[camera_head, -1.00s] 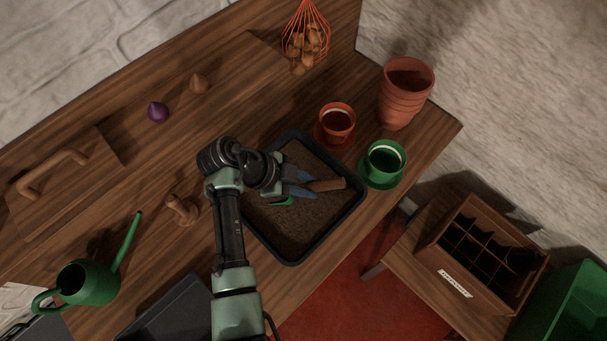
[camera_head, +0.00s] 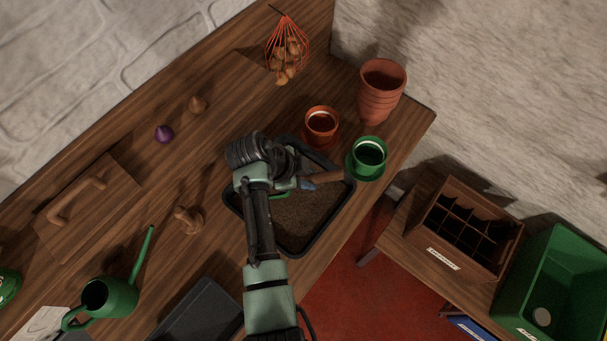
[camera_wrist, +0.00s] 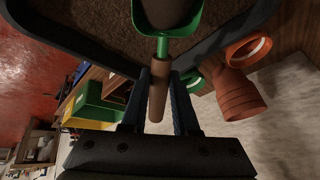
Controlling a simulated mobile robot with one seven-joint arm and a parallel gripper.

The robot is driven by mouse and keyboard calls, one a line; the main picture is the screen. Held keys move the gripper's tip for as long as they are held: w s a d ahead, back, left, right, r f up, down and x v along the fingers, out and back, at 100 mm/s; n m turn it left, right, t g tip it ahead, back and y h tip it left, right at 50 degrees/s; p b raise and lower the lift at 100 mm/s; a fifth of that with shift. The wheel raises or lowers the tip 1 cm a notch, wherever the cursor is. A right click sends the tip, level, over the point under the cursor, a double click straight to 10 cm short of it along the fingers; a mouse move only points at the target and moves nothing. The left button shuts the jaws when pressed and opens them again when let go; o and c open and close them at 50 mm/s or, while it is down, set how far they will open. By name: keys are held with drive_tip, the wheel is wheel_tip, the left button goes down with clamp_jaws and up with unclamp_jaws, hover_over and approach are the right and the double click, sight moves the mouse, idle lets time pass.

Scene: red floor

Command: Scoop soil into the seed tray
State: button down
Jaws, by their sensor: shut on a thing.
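My gripper (camera_head: 306,183) is shut on the wooden handle (camera_wrist: 158,75) of a green scoop (camera_wrist: 185,42), over the black soil tray (camera_head: 334,225) on the bench. In the head view the arm hides most of the scoop, and a green edge shows beside the gripper. In the wrist view the scoop's hollow looks dark brown; I cannot tell surely whether this is soil in it. Brown soil (camera_head: 300,222) covers the tray's floor. A wooden box with dark compartments, which looks like the seed tray (camera_head: 474,260), stands on a lower table at the right.
A green pot (camera_head: 369,155), a terracotta pot (camera_head: 321,123) and stacked terracotta pots (camera_head: 380,95) stand close beyond the soil tray. A green watering can (camera_head: 108,297) is at lower left. A green crate (camera_head: 548,285) is right of the seed tray. Red floor separates bench and table.

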drive_tip(key=shift+y, duration=0.8)
drive_tip(key=r+p, duration=0.2)
drive_tip(key=d+r+p, duration=0.1)
drive_tip(key=r+p, duration=0.1)
drive_tip(key=shift+w+d+r+y+p, duration=0.15)
drive_tip(key=shift+r+y+p, duration=0.75)
drive_tip(key=shift+r+p, duration=0.5)
drive_tip(key=shift+f, duration=0.2)
